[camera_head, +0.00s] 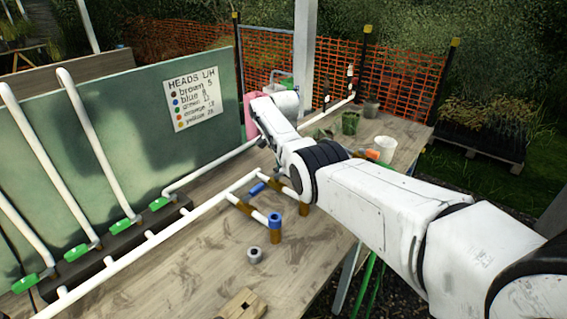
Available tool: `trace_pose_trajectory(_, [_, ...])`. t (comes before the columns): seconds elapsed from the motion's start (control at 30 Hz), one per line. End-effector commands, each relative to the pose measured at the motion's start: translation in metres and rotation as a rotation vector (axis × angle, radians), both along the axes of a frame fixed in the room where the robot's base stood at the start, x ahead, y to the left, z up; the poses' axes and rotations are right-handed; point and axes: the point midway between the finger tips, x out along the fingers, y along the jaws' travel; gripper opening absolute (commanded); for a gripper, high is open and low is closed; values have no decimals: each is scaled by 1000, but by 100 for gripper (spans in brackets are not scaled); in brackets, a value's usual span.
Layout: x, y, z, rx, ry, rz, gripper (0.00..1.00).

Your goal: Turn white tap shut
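My arm reaches from the lower right across the bench to the upper middle. Its far end is beside the white pipe (211,170) in front of the green board. I cannot make out the fingers of my gripper there, nor whether they are open or shut. Several taps with green handles (124,226) sit at the feet of the upright white pipes on the left. I cannot pick out a white-handled tap with certainty; part of the pipe run behind my arm is hidden.
The green board (130,120) closes off the back left.

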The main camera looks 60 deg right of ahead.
Motion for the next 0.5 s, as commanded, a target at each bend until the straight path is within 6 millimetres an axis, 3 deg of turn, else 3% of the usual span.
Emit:
trace_pose_trajectory(0.37, [0, 0, 1, -2, -1, -9, 0])
trace_pose_trajectory(0.4, [0, 0, 1, -2, -1, -9, 21])
trace_pose_trajectory(0.5, [0, 0, 1, -1, -2, -8, 30])
